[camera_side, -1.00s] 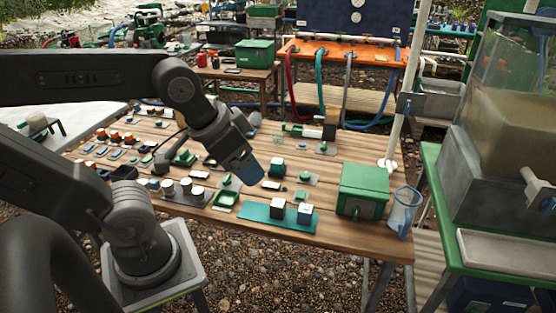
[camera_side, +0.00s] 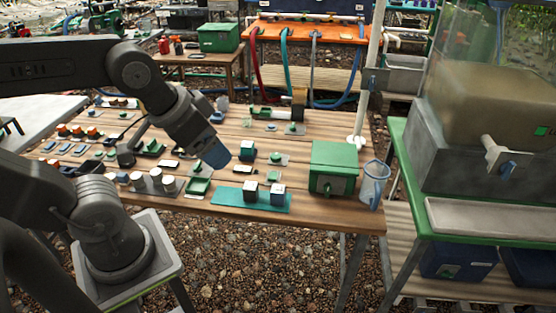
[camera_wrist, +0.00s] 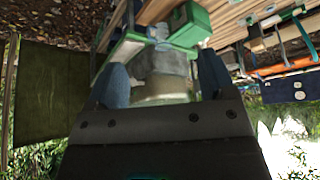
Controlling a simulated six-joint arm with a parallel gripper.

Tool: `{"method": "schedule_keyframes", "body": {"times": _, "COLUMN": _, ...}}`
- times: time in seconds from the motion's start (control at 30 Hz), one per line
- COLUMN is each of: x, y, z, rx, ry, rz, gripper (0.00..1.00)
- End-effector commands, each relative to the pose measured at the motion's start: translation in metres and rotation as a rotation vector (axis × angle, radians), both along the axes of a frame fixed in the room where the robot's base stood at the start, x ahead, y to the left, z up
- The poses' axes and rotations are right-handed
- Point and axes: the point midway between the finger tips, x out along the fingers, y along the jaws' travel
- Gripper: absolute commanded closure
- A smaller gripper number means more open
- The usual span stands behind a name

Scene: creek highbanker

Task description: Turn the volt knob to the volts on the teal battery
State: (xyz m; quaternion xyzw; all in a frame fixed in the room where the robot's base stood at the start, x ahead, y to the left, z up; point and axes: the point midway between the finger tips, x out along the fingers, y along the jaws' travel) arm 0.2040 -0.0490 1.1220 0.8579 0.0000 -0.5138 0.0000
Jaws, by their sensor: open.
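My gripper (camera_side: 217,155) hangs over the wooden table, its blue fingertips pointing down and right. In the wrist view my gripper (camera_wrist: 163,80) has its two blue fingers wide apart, with nothing held. Two dark blocks with white tops, a left block (camera_side: 251,191) and a right block (camera_side: 277,195), stand on a teal mat (camera_side: 225,194) at the table's front edge. A teal-and-dark block (camera_side: 247,151) stands right of the fingertips. No battery marking or volt scale is readable, so I cannot tell which part is the volt knob or the teal battery.
A green box (camera_side: 334,167) and a clear jug (camera_side: 373,184) stand at the table's right end, near a white post (camera_side: 372,75). Several white-topped cylinders (camera_side: 155,179) and orange-topped parts (camera_side: 78,132) fill the left. A large tank (camera_side: 470,110) stands at right.

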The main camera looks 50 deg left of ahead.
Motion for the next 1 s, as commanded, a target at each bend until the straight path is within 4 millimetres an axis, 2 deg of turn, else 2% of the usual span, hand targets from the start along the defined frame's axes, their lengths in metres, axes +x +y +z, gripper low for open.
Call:
{"method": "schedule_keyframes", "body": {"times": 0.4, "x": 0.000, "y": 0.000, "z": 0.000, "rx": 0.000, "ry": 0.000, "rz": 0.000, "gripper": 0.24}}
{"method": "schedule_keyframes", "body": {"times": 0.5, "x": 0.002, "y": 0.000, "z": 0.001, "rx": 0.003, "ry": 0.002, "rz": -0.004, "gripper": 0.32}}
{"method": "schedule_keyframes", "body": {"times": 0.57, "x": 0.007, "y": 0.002, "z": 0.004, "rx": 0.012, "ry": 0.007, "rz": -0.015, "gripper": 0.32}}
{"method": "schedule_keyframes", "body": {"times": 0.67, "x": 0.027, "y": 0.007, "z": 0.013, "rx": 0.048, "ry": 0.030, "rz": -0.065, "gripper": 0.32}}
{"method": "schedule_keyframes", "body": {"times": 0.77, "x": 0.060, "y": 0.016, "z": 0.024, "rx": 0.104, "ry": 0.067, "rz": -0.151, "gripper": 0.32}}
{"method": "schedule_keyframes", "body": {"times": 0.9, "x": 0.116, "y": 0.037, "z": 0.032, "rx": 0.184, "ry": 0.125, "rz": -0.299, "gripper": 0.32}}
{"method": "schedule_keyframes", "body": {"times": 1.0, "x": 0.157, "y": 0.055, "z": 0.030, "rx": 0.233, "ry": 0.166, "rz": -0.407, "gripper": 0.32}}
